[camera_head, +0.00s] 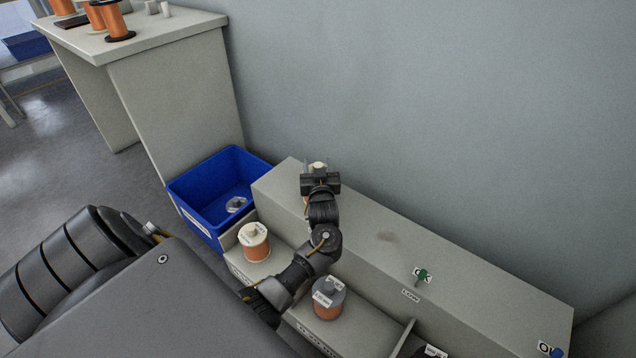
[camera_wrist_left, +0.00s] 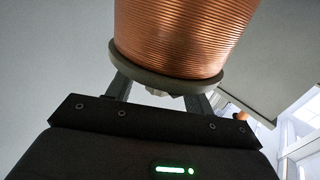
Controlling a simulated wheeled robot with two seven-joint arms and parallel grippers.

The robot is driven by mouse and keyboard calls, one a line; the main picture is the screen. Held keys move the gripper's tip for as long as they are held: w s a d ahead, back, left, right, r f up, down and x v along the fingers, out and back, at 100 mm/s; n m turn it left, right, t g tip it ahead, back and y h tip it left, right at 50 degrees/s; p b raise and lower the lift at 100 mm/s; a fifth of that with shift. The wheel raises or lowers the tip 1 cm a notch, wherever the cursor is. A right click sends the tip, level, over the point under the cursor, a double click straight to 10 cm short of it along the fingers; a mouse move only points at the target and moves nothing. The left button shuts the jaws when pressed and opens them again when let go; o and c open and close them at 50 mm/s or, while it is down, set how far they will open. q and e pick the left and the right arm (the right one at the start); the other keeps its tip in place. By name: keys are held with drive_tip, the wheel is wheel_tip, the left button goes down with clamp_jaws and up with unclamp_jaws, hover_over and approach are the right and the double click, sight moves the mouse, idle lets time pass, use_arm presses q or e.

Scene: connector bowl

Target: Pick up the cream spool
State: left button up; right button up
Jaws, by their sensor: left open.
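A cream-topped spool with copper winding (camera_head: 255,243) stands on the lower step, left of my left arm. My left gripper (camera_head: 319,172) is out over the upper ledge, with its open fingers either side of a small cream knob (camera_head: 318,166). The left wrist view shows a copper-wound spool (camera_wrist_left: 185,35) with a greyish-beige flange right at these fingers, and its pale knob (camera_wrist_left: 163,92) lies between them. In the head view my gripper hides most of that spool, so I cannot tell what it rests on. My right gripper is not in view.
A grey-topped copper spool (camera_head: 328,298) stands on the lower step, right of my arm. A blue bin (camera_head: 205,222) holding a small grey thing stands left of the ledge. The wall is close behind.

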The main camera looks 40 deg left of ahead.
use_arm(q)
clamp_jaws()
idle(1.3)
drive_tip(key=shift+r, duration=0.15)
